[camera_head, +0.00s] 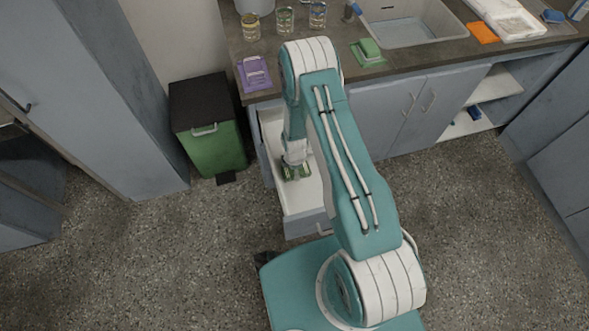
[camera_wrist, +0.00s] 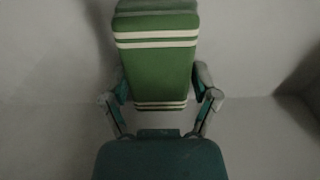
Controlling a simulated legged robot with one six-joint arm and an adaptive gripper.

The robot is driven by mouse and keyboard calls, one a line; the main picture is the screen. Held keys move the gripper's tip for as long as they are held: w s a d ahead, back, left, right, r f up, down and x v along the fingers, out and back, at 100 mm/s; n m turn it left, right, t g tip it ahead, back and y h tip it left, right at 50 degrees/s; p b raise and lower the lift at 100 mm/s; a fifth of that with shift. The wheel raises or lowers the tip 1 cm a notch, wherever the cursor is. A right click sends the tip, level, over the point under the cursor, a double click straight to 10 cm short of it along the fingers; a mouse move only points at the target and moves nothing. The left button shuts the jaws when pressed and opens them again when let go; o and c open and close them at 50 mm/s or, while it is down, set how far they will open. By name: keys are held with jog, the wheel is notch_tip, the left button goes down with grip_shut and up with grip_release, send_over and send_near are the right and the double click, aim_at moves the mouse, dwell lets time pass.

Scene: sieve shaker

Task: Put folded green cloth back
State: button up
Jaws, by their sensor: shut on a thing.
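The folded green cloth (camera_wrist: 157,70) with white stripes fills the middle of the wrist view, between the fingers of my gripper (camera_wrist: 163,98). The fingers press on its two sides, so my gripper is shut on it. In the head view my gripper (camera_head: 295,172) points down inside the open white drawer (camera_head: 306,195), below the counter. Only a little of the cloth shows there under the gripper. Whether the cloth touches the drawer floor I cannot tell.
A green bin (camera_head: 215,145) with a dark lid stands left of the drawer. On the counter are a purple cloth (camera_head: 254,73), another green item (camera_head: 368,50), several glass beakers (camera_head: 285,20), an orange cloth (camera_head: 482,33) and a sink (camera_head: 408,25). An open cupboard (camera_head: 495,90) is at right.

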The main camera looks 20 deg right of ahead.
jog(key=o, duration=0.9)
jog(key=shift+o, duration=0.2)
